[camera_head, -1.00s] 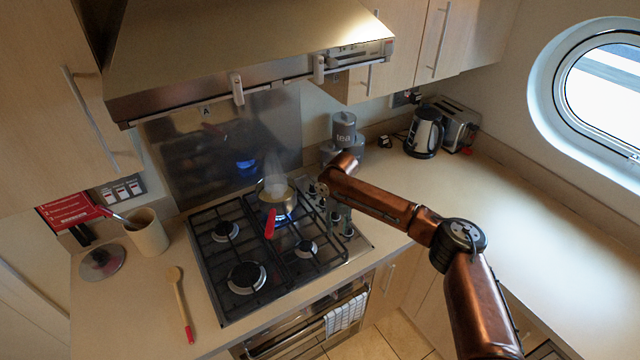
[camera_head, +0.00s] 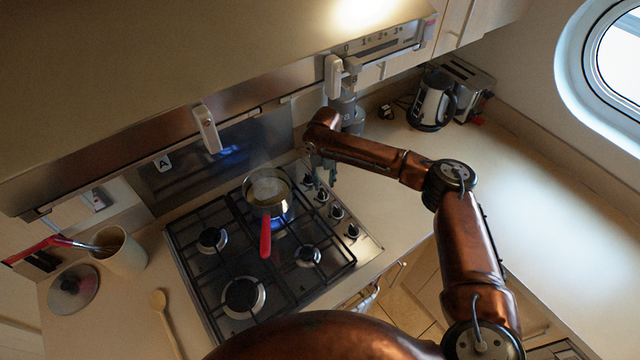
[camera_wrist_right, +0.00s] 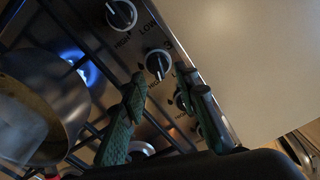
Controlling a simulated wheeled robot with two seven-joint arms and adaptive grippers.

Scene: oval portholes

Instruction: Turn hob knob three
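The hob (camera_head: 357,258) has a row of dark round knobs (camera_head: 337,212) along its right edge. In the right wrist view, a knob with a pale pointer (camera_wrist_right: 158,64) has a "3" printed beside it. My right gripper (camera_head: 320,172) is low over the far end of the knob row. In the wrist view its two green-lit fingers (camera_wrist_right: 164,82) are apart, with the knob by the "3" showing just beyond and between their tips. They do not visibly grip it. Another knob (camera_wrist_right: 182,100) is partly hidden by the right finger. My left gripper is out of view.
A pan (camera_head: 267,190) with a red handle stands over a lit blue flame, close left of my right gripper. The extractor hood (camera_head: 200,85) hangs above. A kettle (camera_head: 432,100) and toaster (camera_head: 470,85) stand at the back right. The right worktop (camera_head: 500,190) is mostly clear.

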